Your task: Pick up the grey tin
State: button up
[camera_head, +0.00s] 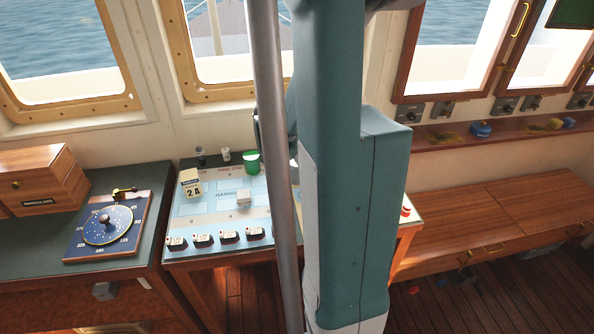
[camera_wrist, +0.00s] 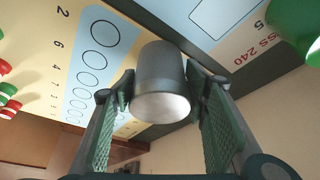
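The grey tin (camera_wrist: 160,68) is a short cylinder with a pale end face turned towards the wrist camera. In the wrist view it is between the two fingers of my gripper (camera_wrist: 161,86), with one pad against each side and no clear gap. My gripper looks shut on it. In the head view my own column and arm hide both the gripper and the tin.
A green cup (camera_head: 251,162) is close by; it also shows in the wrist view (camera_wrist: 298,25). A dark cup (camera_head: 201,157), a white cup (camera_head: 226,154), a calendar block (camera_head: 190,182) and several switches (camera_head: 203,240) are on the console. Red-green striped pieces (camera_wrist: 8,90) are at the wrist view's left.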

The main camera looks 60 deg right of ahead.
jog(key=c, duration=0.5)
jog(key=shift+r, duration=0.15)
jog(key=shift+r+p, duration=0.95)
jog(key=shift+r, duration=3.9)
